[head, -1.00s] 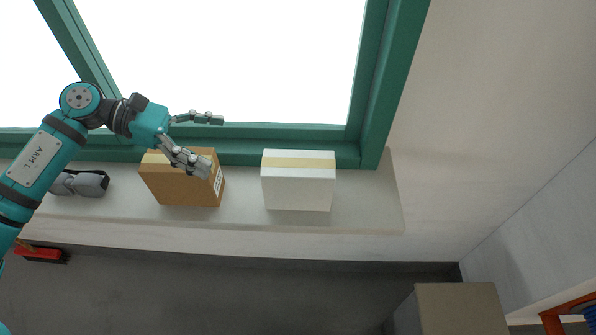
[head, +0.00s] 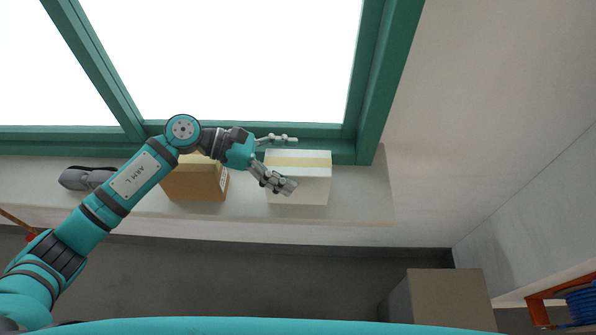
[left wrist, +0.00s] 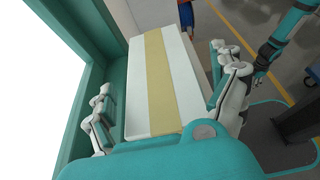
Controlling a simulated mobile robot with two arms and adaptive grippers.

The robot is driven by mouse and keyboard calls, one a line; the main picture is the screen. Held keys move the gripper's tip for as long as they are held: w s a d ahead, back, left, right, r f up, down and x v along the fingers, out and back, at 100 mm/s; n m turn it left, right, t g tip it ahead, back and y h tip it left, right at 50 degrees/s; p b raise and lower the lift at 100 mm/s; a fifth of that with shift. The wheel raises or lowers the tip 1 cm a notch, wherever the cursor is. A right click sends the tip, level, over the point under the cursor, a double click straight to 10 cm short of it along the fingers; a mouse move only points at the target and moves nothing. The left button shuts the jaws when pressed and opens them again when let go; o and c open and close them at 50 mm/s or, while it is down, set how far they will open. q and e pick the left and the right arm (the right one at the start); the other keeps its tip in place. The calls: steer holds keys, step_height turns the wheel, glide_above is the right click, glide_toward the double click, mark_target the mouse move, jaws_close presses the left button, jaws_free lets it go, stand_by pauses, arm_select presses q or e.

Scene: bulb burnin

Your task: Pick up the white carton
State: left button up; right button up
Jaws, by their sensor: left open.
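The white carton (head: 317,182) stands on the sill ledge, a box with a pale yellow tape strip along its top. It also fills the middle of the left wrist view (left wrist: 185,75). My left gripper (head: 291,163) is open over the carton's left part in the head view, partly covering it. In the left wrist view my left gripper (left wrist: 162,75) has its fingers apart, one on each side of the carton's near part. I cannot tell whether they touch it.
A brown carton (head: 196,185) stands left of the white one, partly behind my arm. A grey object (head: 84,178) lies farther left on the ledge (head: 365,205). The green window frame (head: 375,100) rises behind. A large brown box (head: 445,300) is at lower right.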

arm_select(q)
steer(key=shift+d+f, duration=0.15)
steer(key=shift+d, duration=0.15)
steer(key=shift+a, duration=0.1)
steer(key=c, duration=1.7)
